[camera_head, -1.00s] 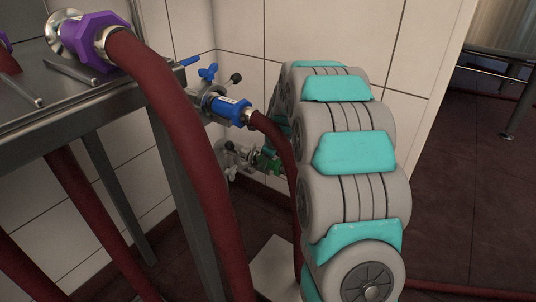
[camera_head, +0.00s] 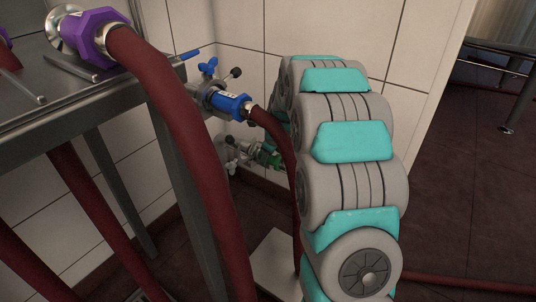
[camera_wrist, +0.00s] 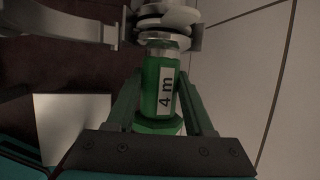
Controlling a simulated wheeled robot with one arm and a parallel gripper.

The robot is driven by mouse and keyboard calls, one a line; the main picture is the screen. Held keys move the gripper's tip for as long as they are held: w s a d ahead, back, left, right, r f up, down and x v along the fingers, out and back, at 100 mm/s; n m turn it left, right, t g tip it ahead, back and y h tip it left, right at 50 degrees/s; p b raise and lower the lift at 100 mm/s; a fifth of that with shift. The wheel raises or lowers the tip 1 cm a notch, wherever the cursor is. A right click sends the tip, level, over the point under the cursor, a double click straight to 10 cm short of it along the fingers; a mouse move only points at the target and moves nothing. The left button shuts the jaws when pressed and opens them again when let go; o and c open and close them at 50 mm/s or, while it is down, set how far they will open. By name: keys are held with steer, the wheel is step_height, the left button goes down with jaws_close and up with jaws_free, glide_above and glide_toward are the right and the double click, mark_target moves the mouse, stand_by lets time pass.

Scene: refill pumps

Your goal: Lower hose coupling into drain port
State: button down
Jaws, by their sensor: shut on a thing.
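The green hose coupling (camera_wrist: 152,88) carries a white "4 m" label in the wrist view. My gripper (camera_wrist: 160,80) is shut on it, one finger on each side. The coupling's metal end points at a metal fitting (camera_wrist: 168,18) with stacked round flanges. They look in line and very close, but I cannot tell whether they are joined. In the head view the green coupling (camera_head: 268,158) is at the lower metal valve (camera_head: 240,153) by the wall, and my arm hides part of it. I cannot make out the drain port's opening.
A blue coupling (camera_head: 233,107) with a dark red hose is on the upper valve (camera_head: 205,96). A pale square plate (camera_head: 275,262) is on the floor.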

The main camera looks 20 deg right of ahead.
mark_target(272, 163)
steer(key=shift+c, duration=1)
jaws_free()
steer(key=p+v, duration=0.1)
steer(key=v, duration=0.6)
steer(key=shift+s+r, duration=0.2)
steer(key=shift+r, duration=0.1)
